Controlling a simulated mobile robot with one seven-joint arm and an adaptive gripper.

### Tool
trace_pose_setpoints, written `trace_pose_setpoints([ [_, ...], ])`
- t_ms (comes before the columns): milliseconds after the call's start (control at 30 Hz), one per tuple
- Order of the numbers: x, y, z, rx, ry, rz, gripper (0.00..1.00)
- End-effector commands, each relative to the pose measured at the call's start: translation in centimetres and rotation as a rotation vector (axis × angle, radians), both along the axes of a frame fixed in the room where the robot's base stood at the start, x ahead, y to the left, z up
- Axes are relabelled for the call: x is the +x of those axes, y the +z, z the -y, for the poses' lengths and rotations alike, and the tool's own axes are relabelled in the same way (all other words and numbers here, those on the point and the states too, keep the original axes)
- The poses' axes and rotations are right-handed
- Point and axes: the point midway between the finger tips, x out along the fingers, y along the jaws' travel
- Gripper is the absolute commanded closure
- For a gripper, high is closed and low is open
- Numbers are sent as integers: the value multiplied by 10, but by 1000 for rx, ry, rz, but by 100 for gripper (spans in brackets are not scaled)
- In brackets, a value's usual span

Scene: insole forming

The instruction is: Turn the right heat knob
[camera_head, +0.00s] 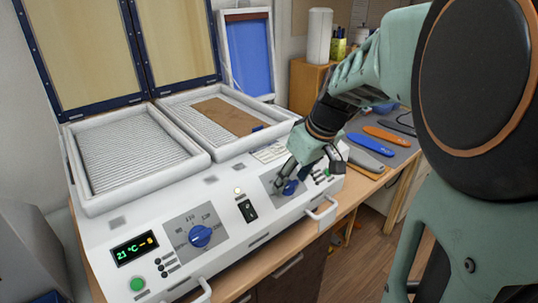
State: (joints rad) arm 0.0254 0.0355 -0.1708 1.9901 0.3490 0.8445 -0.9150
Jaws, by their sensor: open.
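The right heat knob (291,187) is blue and sits on a grey dial plate on the right half of the white machine's front panel. My gripper (290,182) is at this knob, with its fingers around or just in front of it. The fingers are apart, and they hide part of the knob and its dial marks. I cannot tell whether they touch the knob. The left heat knob (200,236) is blue, on its own marked dial, and fully in view. A display (134,249) at the far left of the panel reads about 21 °C.
The white machine (240,167) has two open trays, the right one holding a brown sheet (228,116). A black switch (247,210) lies between the dials. A handle (322,211) juts from the front right. Insoles (387,135) lie on a grey mat at right.

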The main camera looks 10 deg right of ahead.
Motion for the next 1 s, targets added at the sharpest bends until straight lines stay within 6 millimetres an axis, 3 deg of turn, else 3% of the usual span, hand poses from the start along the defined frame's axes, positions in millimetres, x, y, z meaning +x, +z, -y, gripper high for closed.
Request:
trace_pose_setpoints([
  [133,0,0,0,0,0,0,49],
  [500,0,0,0,0,0,0,90],
  [1000,1,0,2,80,-99,-43,91],
])
